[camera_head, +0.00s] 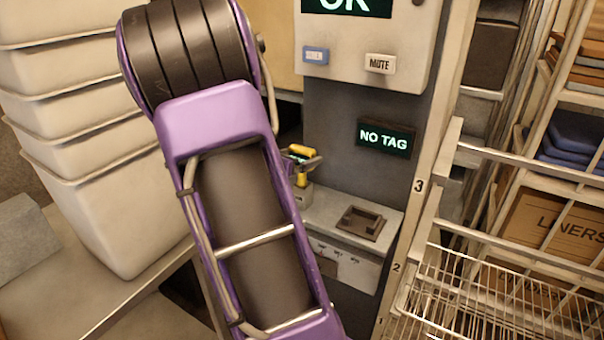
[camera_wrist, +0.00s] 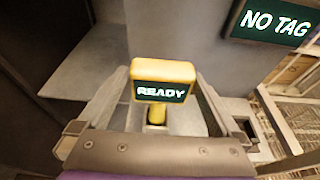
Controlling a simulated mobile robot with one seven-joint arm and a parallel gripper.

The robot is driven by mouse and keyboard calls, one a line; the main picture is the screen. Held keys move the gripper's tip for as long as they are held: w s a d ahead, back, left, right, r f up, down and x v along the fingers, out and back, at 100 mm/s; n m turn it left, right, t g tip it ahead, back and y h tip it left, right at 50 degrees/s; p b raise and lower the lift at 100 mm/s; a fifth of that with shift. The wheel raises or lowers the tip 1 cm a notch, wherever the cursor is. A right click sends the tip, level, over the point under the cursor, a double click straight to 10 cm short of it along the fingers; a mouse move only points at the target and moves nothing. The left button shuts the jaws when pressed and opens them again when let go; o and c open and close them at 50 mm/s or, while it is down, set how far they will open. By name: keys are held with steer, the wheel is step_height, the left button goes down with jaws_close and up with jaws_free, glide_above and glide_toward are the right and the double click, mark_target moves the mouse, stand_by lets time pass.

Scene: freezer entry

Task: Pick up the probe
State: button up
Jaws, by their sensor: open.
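The probe (camera_wrist: 163,80) is a yellow handheld device with a dark screen reading "READY". In the wrist view it stands roughly upright in the middle, ahead of my gripper's crossbar and between the two fingers. My gripper (camera_wrist: 161,98) is open, with a finger on each side of the probe; I cannot tell whether either finger touches it. In the head view the yellow probe (camera_head: 300,151) shows just right of my purple arm, above a grey ledge. My arm and the dark gripper parts hide some of it.
A grey ledge (camera_head: 330,212) carries a dark square cradle (camera_head: 361,223). A "NO TAG" display (camera_head: 385,138) is on the panel behind. White stacked bins (camera_head: 95,190) stand left. A wire basket (camera_head: 490,300) and a shelf rack with a "LINERS" box (camera_head: 555,225) are at right.

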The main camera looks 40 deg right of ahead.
steer(key=x, duration=0.4)
steer(key=shift+d, duration=0.1)
steer(key=shift+r, duration=0.1)
steer(key=c, duration=1.2)
